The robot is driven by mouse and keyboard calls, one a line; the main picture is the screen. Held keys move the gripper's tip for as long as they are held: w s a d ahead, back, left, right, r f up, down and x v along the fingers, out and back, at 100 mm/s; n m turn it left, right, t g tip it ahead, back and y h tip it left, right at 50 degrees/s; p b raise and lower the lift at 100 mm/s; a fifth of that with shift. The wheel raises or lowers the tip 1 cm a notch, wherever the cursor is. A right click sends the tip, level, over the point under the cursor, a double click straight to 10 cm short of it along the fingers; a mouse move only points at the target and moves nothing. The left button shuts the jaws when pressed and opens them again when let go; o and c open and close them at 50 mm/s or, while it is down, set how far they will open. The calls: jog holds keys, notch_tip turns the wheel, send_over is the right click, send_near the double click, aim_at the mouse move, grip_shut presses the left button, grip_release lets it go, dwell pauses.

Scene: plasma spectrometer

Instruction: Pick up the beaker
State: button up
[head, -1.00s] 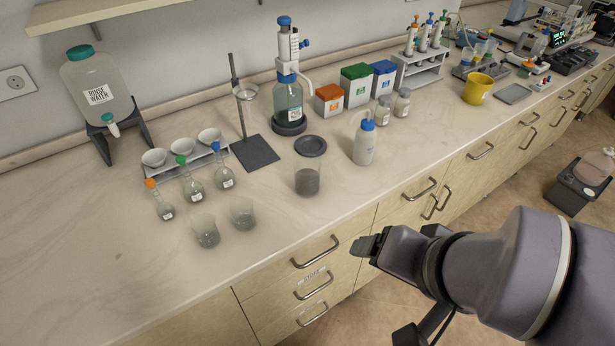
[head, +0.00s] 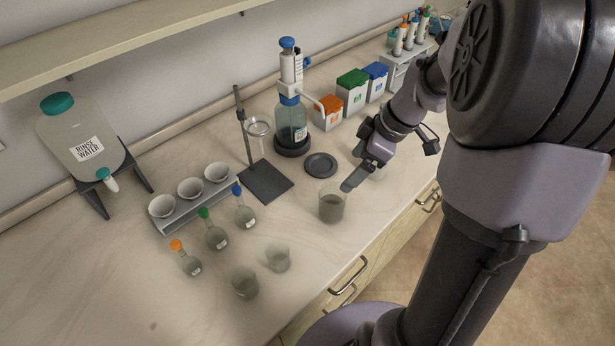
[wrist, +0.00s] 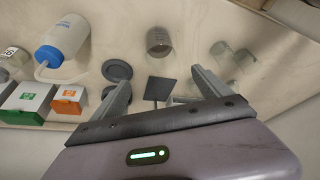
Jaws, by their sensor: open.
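A clear glass beaker (head: 332,207) with grey-brown contents stands upright near the front edge of the counter. It also shows in the wrist view (wrist: 159,42), beyond and between my fingers. My gripper (head: 352,182) is open and empty, just above and to the right of the beaker in the head view. In the wrist view its two fingers (wrist: 160,88) are spread wide, and the beaker is apart from them. Two empty glass beakers, one left (head: 244,282) and one right (head: 278,257), stand to the left of the filled one.
A dark round disc (head: 320,165) lies behind the beaker. A ring stand (head: 265,182) and a dispenser bottle (head: 291,120) stand farther back. Small flasks (head: 215,237) are at the left. The front left counter is clear.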

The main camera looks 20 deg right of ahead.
jog(key=b, duration=0.4)
send_over(328, 200)
jog(key=s, duration=0.3)
notch_tip(328, 200, down, 11)
jog(key=shift+a+r, duration=0.1)
jog(key=shift+a, duration=0.05)
jog(key=b+x, duration=0.1)
jog(key=x, duration=0.1)
jog(key=s+b+x, duration=0.1)
jog(key=x, duration=0.1)
jog(key=shift+w+f, duration=0.1)
jog(key=shift+f, duration=0.3)
jog(key=shift+w+f, duration=0.15)
jog(key=shift+f, duration=0.1)
jog(key=shift+r, duration=0.15)
jog(key=shift+c, duration=0.5)
jog(key=c, duration=1.6)
jog(key=shift+c, duration=0.2)
jog(key=shift+r, duration=0.15)
